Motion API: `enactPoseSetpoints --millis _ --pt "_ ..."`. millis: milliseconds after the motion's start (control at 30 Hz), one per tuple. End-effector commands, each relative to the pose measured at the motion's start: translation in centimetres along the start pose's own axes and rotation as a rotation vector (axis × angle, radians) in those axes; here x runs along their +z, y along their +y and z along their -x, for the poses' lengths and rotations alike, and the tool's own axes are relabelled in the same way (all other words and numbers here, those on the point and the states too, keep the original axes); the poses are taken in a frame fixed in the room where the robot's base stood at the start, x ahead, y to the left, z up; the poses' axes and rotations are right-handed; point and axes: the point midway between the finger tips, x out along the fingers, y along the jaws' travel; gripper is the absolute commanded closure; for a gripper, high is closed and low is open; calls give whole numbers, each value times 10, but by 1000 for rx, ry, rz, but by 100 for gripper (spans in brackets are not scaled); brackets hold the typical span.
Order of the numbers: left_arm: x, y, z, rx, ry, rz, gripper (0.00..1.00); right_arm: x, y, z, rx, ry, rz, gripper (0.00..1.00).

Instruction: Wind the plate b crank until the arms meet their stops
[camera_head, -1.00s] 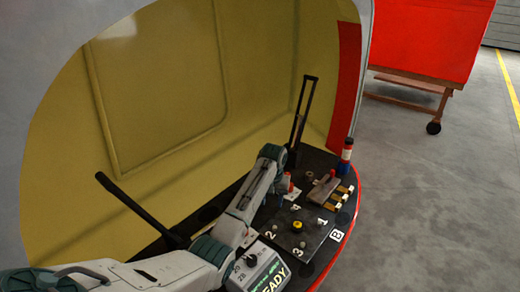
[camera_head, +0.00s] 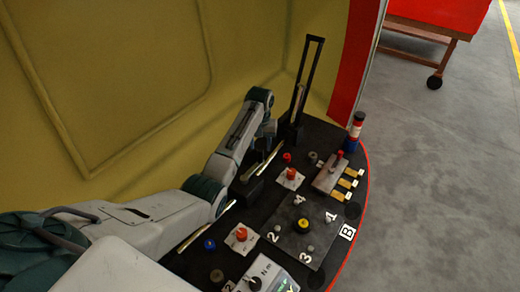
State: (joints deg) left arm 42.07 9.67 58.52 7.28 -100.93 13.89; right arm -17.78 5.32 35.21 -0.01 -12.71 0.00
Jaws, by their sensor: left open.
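Plate B is a dark square plate (camera_head: 289,240) with numbered marks 1 to 4 around a yellow-topped hub (camera_head: 303,226). A white B label (camera_head: 347,232) lies at its right edge. Small round grey studs sit by the numbers. I cannot tell which part is the crank. My left arm comes in from the left. Its gripper (camera_head: 266,143) hangs open and empty-looking behind plate B, near a tall black slotted post. The fingertips are small and dark against the bench. My right gripper is not in view.
The black post (camera_head: 305,90) stands at the back. A blue, white and red cylinder (camera_head: 353,133) and a grey block (camera_head: 329,174) stand right of it. A control box (camera_head: 265,276) is at the front.

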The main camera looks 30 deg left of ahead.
Motion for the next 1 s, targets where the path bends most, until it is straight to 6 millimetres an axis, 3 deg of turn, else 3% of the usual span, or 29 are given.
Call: enactPoseSetpoints --millis 100,300,633,867,1000 --pt "1 0 -20 -1 -3 0 57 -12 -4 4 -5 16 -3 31" --pt "0 0 -40 0 -1 0 57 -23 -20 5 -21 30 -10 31" --pt "0 0 -44 0 0 0 57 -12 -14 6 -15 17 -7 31" --pt "0 0 -44 0 0 0 100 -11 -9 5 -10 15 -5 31" --pt "0 0 -44 0 0 0 100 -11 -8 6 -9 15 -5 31"
